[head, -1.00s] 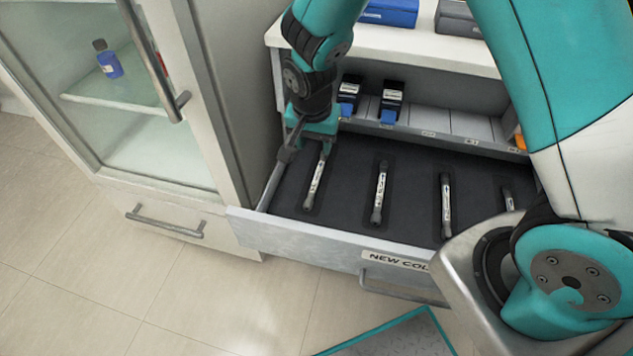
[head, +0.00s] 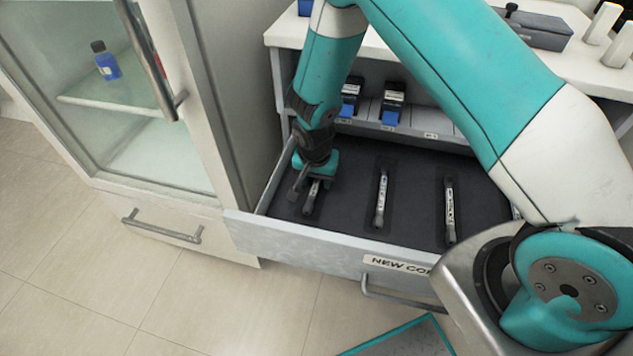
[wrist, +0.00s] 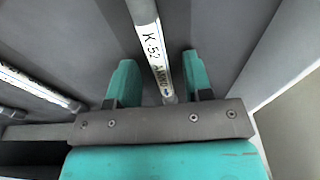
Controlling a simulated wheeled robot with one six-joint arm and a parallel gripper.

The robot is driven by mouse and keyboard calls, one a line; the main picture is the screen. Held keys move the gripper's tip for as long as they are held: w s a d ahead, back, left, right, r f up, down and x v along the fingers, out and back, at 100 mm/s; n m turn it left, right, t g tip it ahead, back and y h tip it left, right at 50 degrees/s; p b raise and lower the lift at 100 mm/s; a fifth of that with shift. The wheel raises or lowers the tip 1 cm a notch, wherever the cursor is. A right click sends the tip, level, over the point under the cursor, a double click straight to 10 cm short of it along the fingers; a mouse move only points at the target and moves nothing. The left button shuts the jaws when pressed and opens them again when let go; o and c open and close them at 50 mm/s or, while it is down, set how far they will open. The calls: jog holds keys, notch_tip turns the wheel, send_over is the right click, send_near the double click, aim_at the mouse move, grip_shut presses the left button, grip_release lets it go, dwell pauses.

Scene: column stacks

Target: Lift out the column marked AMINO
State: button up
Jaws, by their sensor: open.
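The leftmost column (head: 310,200) lies in a slot of the open drawer, a slim metal tube with a white label. In the wrist view the column (wrist: 150,35) reads "K-52 AMINO". My gripper (head: 311,183) is low over it in the head view and hides part of it. In the wrist view my gripper (wrist: 157,78) is open, with one teal finger on each side of the column and gaps between fingers and tube. Whether the column touches anything but the drawer floor is hidden.
Two more columns lie to the right, one in the middle (head: 381,198) and one farther right (head: 450,210). The drawer front (head: 310,243) and the cabinet side (head: 222,100) bound the space. A shelf with blue-and-black boxes (head: 392,103) stands behind.

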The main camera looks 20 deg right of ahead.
grip_shut()
dwell(1.4)
